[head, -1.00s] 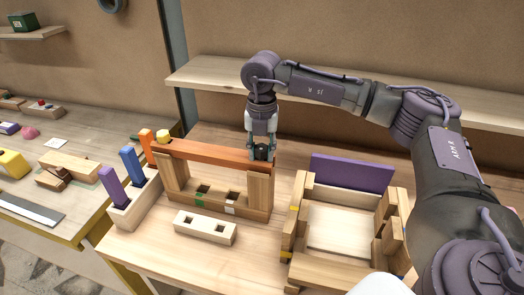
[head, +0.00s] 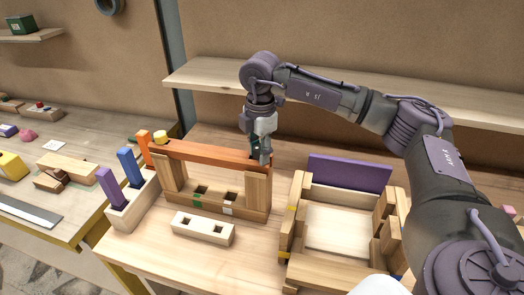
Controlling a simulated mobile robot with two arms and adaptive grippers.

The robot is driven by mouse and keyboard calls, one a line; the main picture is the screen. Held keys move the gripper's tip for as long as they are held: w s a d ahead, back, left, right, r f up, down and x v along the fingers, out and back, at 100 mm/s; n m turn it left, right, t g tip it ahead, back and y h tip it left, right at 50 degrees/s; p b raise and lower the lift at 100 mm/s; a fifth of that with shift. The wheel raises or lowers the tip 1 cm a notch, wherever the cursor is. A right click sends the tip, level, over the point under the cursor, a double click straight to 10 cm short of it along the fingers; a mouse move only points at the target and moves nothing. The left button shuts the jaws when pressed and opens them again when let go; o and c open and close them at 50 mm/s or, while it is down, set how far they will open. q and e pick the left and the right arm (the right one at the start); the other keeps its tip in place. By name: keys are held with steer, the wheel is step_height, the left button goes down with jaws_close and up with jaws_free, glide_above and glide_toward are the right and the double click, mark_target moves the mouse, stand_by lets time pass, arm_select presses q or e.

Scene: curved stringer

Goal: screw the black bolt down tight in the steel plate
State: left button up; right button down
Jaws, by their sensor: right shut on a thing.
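My right gripper (head: 260,155) points straight down behind the right end of the orange beam of a small wooden frame. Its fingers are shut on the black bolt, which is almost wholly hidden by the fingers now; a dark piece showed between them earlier. The steel plate cannot be made out, as the beam and gripper cover that spot. How deep the bolt sits cannot be seen. My left gripper is not in view.
The orange beam (head: 205,151) rests on wooden posts close to the gripper. A wooden box frame with a purple board (head: 348,173) stands to the right. A pale two-hole block (head: 203,228) lies in front. A shelf (head: 215,82) runs behind the arm.

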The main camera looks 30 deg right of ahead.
steer(key=shift+s+a+f+m, duration=0.15)
steer(key=shift+a+f+m, duration=0.1)
steer(key=shift+f+m, duration=0.25)
steer(key=shift+s+a+f+m, duration=0.15)
steer(key=shift+a+f+m, duration=0.05)
steer(key=shift+f+m, duration=0.25)
steer(key=m, duration=0.4)
steer(key=shift+w+a+f, duration=0.1)
steer(key=shift+a+f, duration=0.05)
steer(key=c, duration=0.7)
jaws_free()
steer(key=shift+c, duration=0.2)
steer(key=shift+o, duration=0.4)
steer(key=shift+w+f+g, duration=0.25)
steer(key=shift+w+g, duration=0.05)
steer(key=shift+w, duration=0.2)
steer(key=shift+d, duration=0.2)
steer(key=shift+s+r, duration=0.15)
steer(key=shift+r, duration=0.1)
steer(key=shift+d+r, duration=0.1)
